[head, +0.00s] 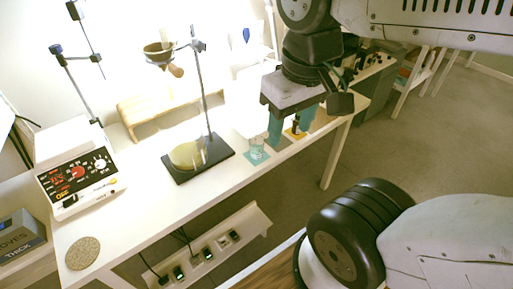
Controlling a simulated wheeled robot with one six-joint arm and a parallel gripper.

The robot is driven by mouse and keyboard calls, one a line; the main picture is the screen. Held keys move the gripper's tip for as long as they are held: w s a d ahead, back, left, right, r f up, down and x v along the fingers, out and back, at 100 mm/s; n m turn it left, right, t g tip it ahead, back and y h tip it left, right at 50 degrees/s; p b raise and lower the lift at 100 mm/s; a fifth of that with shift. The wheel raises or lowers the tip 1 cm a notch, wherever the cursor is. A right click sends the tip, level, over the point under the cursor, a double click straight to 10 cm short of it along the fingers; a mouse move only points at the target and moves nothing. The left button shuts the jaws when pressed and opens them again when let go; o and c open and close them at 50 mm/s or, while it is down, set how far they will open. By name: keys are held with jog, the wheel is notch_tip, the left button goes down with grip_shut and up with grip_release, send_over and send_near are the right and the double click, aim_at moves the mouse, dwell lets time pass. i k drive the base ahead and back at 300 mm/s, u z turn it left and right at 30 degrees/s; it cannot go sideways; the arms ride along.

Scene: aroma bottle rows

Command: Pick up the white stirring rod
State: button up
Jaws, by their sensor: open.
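I cannot clearly make out the white stirring rod in the head view. A pale upright stick (165,34) shows above the brown bowl (158,52) on the stand, but I cannot tell what it is. My gripper (290,133) points down over the right part of the white table (140,228), with its two teal fingers apart. A small yellow and dark item (295,134) shows between and behind the fingers. A clear glass beaker (257,147) stands on a teal mat just left of the fingers. My gripper hides part of the table behind it.
A metal stand with a dark base (198,160) holds the bowl above a round yellowish vessel (187,155). A wooden rack (150,110) stands behind. A power strip (208,250) is below.

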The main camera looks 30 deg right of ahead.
aim_at(261, 24)
jog(key=u, duration=0.15)
jog(key=k, duration=0.4)
jog(key=z, duration=1.15)
jog(key=i, duration=1.4)
jog(key=u, duration=0.75)
